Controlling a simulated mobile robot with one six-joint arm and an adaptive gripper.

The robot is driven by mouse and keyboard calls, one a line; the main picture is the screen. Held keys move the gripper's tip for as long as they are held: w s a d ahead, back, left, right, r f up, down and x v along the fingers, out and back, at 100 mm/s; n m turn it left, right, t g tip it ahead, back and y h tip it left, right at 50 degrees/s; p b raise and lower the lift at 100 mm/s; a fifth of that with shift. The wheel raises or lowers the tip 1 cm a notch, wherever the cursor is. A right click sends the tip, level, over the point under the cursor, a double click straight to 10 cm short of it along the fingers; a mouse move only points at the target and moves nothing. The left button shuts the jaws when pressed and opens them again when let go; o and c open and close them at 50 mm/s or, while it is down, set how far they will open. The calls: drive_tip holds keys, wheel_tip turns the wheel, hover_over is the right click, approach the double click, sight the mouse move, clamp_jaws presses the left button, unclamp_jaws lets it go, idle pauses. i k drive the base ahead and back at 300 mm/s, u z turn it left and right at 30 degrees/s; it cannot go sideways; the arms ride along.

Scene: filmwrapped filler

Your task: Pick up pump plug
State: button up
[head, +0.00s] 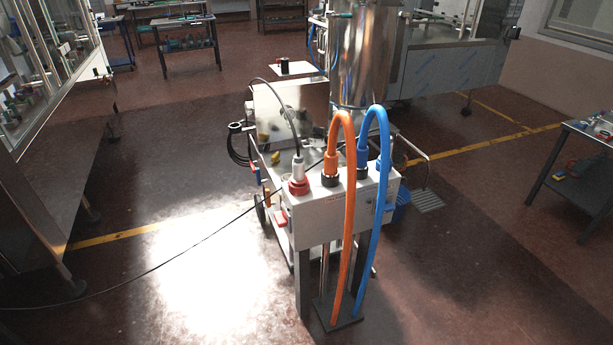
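A white box with sockets on top (335,212) stands on dark legs in the middle. A grey plug (298,168) sits upright in a red socket (298,187) at the box's left, and a dark cable arcs from it toward the cart behind. An orange plug and hose (345,200) and a blue plug and hose (382,200) are seated further right and loop down to the floor. No label shows which of these is the pump plug. My gripper is not in view.
A metal cart with a steel tank (362,60) stands right behind the box. A thin black cable (150,272) runs left across the floor. A glass-fronted machine (50,110) is at left, and a table (585,170) at right. Floor in front is clear.

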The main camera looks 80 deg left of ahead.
sight(299, 178)
drive_tip(key=z, duration=0.05)
drive_tip(key=i, duration=0.8)
drive_tip(key=z, duration=0.1)
drive_tip(key=k, duration=0.15)
drive_tip(key=u, duration=2.9)
drive_tip(key=i, duration=0.55)
